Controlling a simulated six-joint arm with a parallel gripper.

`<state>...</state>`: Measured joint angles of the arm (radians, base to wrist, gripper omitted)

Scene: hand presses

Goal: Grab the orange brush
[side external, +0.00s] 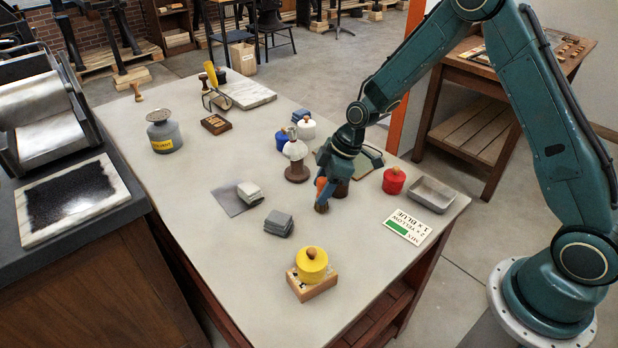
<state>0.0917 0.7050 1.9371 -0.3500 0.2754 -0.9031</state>
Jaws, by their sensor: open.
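The orange brush (321,188) stands upright on the grey table, right of the middle, with an orange upper part and a dark brown base. My gripper (323,180) points down over the brush from behind and right. Its jaws are open, with the orange part at or between the fingertips. The fingers hide some of the brush, and I cannot tell whether they touch it. A brown object shows just behind my gripper, partly hidden by it.
A white-topped brown brush (295,154) stands close to the left. A red pot (393,181) and grey tray (432,194) are to the right. A yellow pot (311,264) on a wooden block, grey stacks (279,223) and a sign (408,227) are in front.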

